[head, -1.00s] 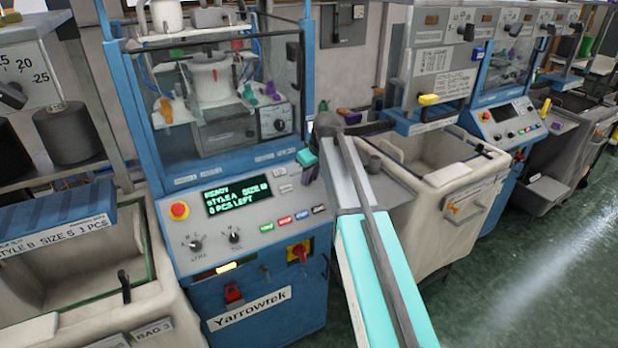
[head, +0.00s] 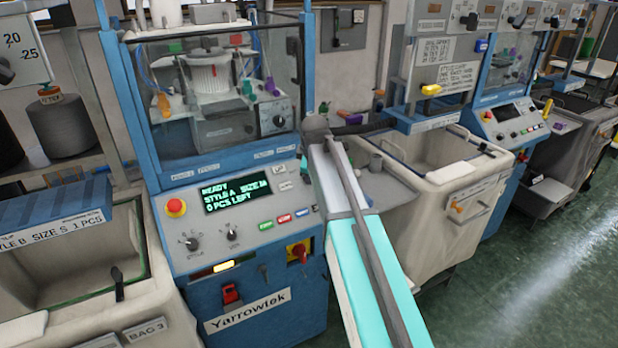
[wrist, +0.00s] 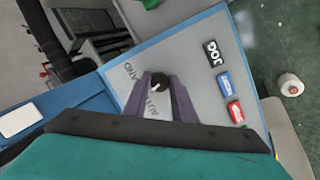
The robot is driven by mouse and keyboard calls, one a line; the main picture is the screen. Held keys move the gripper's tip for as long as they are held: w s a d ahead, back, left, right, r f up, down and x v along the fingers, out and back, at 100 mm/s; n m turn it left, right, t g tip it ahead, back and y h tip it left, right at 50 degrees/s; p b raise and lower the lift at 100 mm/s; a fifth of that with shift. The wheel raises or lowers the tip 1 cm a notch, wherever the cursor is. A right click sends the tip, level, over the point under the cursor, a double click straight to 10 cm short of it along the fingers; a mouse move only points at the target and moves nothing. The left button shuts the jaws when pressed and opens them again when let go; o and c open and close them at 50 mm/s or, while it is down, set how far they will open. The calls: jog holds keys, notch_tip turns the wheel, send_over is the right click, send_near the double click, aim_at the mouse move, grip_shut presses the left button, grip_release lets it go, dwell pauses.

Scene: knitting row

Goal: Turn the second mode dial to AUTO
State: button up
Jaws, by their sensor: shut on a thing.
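The mode dial (wrist: 159,82) is a small black knob on a grey panel, with HAND and AUTO lettering beside it in the wrist view. My gripper (wrist: 159,80) has its two dark fingers shut on the knob, one on each side. A pale mark shows on the knob, but I cannot tell exactly which word it points at. In the head view my gripper (head: 306,178) is at the right end of the control panel (head: 215,235) of the blue Yarrowtek machine, and the dial is hidden there.
Black JOG, blue and red buttons (wrist: 228,82) lie close to the dial. The panel also has a red stop button (head: 176,207), a lit display (head: 236,194) and two other knobs. A pale bin (head: 455,185) stands right of the machine, with green floor beyond.

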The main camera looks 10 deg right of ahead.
jog(key=shift+s+a+f+n+t+b, duration=0.1)
jog(key=shift+n+t+b, duration=0.1)
jog(key=shift+n, duration=0.45)
jog(key=shift+s+a+f+n+t+b, duration=0.1)
jog(key=shift+n+b, duration=0.05)
jog(key=shift+n, duration=0.5)
jog(key=o, duration=1)
jog(key=shift+w+d+r, duration=0.1)
jog(key=shift+r, duration=0.2)
jog(key=shift+b+v, duration=1.25)
jog(key=shift+v, duration=5.5)
jog(key=shift+f, duration=0.1)
